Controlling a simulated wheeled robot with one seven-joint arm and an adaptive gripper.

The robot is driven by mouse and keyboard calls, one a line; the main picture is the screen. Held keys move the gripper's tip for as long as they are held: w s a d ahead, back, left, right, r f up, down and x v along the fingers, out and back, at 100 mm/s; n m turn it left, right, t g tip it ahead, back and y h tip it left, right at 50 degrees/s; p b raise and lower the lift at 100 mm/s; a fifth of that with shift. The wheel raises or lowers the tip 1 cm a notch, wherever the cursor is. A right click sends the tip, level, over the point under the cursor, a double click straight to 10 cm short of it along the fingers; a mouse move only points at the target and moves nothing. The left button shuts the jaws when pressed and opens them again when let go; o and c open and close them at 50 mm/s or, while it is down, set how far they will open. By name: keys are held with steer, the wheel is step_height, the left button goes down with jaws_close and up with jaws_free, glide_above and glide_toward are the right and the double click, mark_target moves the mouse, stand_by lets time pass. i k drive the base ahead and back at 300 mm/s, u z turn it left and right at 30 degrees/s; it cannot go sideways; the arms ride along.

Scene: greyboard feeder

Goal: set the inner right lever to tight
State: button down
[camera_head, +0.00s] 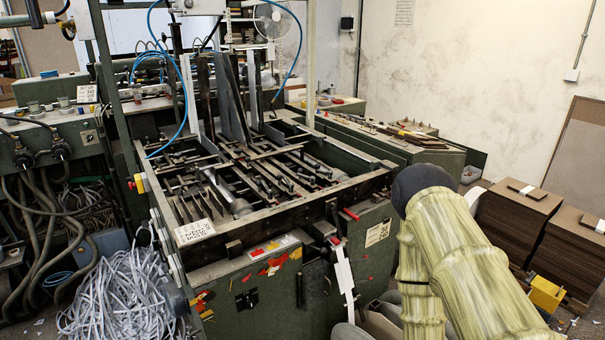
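The greyboard feeder (262,262) is a dark green machine with an open metal frame on top, in the middle of the view. A small red-tipped lever (351,214) shows at its front right edge. Another red piece (335,240) sits a little lower and to the left. Inside the frame are several dark bars and rods; I cannot tell which of them is the inner right lever or how it is set. My arm, in a pale yellow sleeve with a dark rounded joint, stands at the right and hides part of the machine's right side. My gripper is not visible.
Stacks of brown board (516,224) stand at the right behind my arm. A yellow box (546,294) is on the floor there. A heap of grey paper strips (125,298) lies at the lower left. Blue hoses (186,80) hang over the machine. A fan (272,20) stands behind.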

mark_target(311, 179)
steer(key=u, duration=1.4)
steer(key=i, duration=1.5)
steer(key=u, duration=1.85)
steer(key=i, duration=0.75)
steer(key=u, duration=0.9)
